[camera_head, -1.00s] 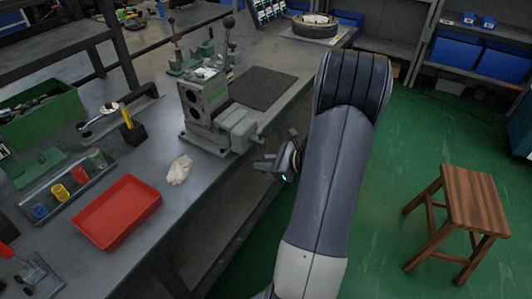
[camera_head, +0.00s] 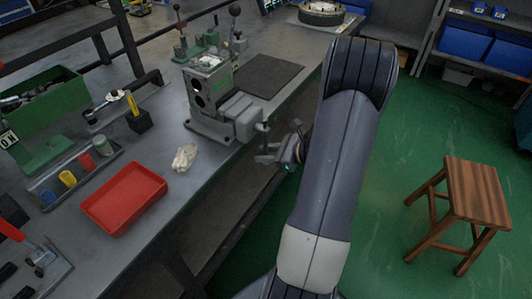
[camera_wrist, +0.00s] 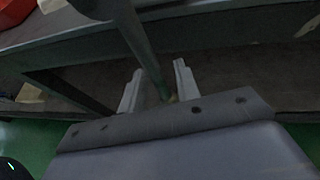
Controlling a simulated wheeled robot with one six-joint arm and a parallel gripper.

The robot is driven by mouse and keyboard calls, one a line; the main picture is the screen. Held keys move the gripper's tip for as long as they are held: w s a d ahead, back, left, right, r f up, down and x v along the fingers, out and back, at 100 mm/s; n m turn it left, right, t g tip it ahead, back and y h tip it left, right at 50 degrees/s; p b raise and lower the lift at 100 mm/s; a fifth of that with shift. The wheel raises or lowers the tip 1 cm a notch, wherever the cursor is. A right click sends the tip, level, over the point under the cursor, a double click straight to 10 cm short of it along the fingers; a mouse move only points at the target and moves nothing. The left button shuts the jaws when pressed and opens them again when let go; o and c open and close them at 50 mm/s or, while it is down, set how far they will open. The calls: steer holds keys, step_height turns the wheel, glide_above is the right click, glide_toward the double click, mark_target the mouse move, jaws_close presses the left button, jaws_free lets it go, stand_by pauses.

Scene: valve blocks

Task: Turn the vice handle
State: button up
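The grey vice (camera_head: 240,112) stands at the bench's front edge in the head view, with a grey block with round holes (camera_head: 197,95) beside it. The vice's handle end (camera_head: 265,127) shows small at its front. My gripper (camera_head: 264,155) is just below and in front of it, beyond the bench edge. In the wrist view a dark slanting bar (camera_wrist: 140,40), which looks like the handle, runs down to the gap between my two pale fingertips (camera_wrist: 158,84). The fingers stand apart on either side of its lower end. I cannot tell whether either touches it.
A red tray (camera_head: 124,197) and a crumpled pale cloth (camera_head: 185,157) lie on the bench, left of the vice. A dark mat (camera_head: 267,76) lies behind it. A wooden stool (camera_head: 474,190) stands at right on open green floor.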

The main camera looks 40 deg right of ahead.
steer(key=p+v, duration=0.1)
steer(key=v, duration=1)
steer(key=shift+w+f, duration=0.1)
steer(key=shift+f, duration=0.05)
steer(key=b+x, duration=0.1)
steer(key=x, duration=0.9)
steer(key=shift+w+a+f, duration=0.1)
steer(key=shift+w+a, duration=0.15)
steer(key=shift+w, duration=0.1)
steer(key=shift+d, duration=0.1)
